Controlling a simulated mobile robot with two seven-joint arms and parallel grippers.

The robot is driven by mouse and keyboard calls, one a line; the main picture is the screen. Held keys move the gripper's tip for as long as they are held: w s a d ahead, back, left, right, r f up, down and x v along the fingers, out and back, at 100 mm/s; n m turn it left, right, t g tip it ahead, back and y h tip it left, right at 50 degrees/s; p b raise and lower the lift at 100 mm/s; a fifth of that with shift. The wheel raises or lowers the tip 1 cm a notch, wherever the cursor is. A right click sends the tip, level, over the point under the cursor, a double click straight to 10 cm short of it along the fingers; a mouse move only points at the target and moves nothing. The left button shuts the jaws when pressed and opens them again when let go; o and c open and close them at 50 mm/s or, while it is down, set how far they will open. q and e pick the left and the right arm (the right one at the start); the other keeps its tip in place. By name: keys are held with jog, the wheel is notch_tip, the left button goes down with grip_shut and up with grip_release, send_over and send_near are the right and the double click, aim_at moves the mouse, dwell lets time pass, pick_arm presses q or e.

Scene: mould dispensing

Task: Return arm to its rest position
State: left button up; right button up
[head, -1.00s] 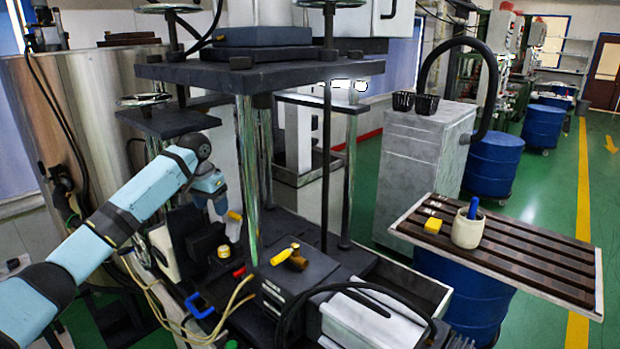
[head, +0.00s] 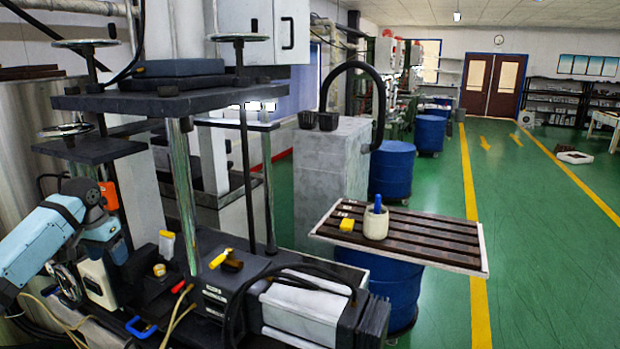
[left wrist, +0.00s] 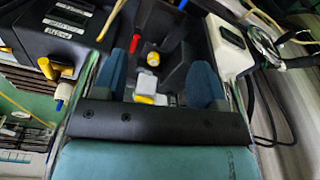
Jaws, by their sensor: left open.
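My light-blue left arm (head: 40,248) comes in from the left in the head view, bent at the machine's left side. My left gripper (left wrist: 162,78) shows in the left wrist view with two blue fingers spread apart and nothing held between them. A yellow-and-white item (left wrist: 150,98) shows in the gap, lying beyond the fingers. In the head view the gripper end is beside the white device on the bench, and its fingertips are hard to make out. My right gripper is not in view.
The press machine (head: 165,100) stands close to my left arm. A yellow-handled tool (head: 221,258) lies on the dark block. The green floor (head: 550,270) at right is open.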

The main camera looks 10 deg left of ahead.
pick_arm(q)
jog(key=s+d+f+m+t, duration=0.1)
jog(key=d+f, duration=0.5)
jog(key=f, duration=0.3)
jog(key=d+f+m+t, duration=0.1)
jog(key=d+f, duration=0.4)
jog(key=f, duration=0.3)
jog(key=s+d+f+m+t+h, duration=0.1)
jog(key=s+d+f+t+h, duration=0.1)
jog(key=s+d+f, duration=0.8)
jog(key=s+d+f+t, duration=0.2)
jog(key=s+d+f, duration=0.6)
jog(key=s+d, duration=0.15)
jog(key=s+d+t, duration=0.1)
jog(key=s+d, duration=0.2)
jog(key=s, duration=0.3)
jog(key=s+d+r+t+h, duration=0.1)
jog(key=s+d+t, duration=0.1)
jog(key=s, duration=0.5)
jog(key=shift+d+r, duration=0.25)
jog(key=shift+d, duration=0.35)
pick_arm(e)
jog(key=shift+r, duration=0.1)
pick_arm(q)
jog(key=shift+w, duration=0.1)
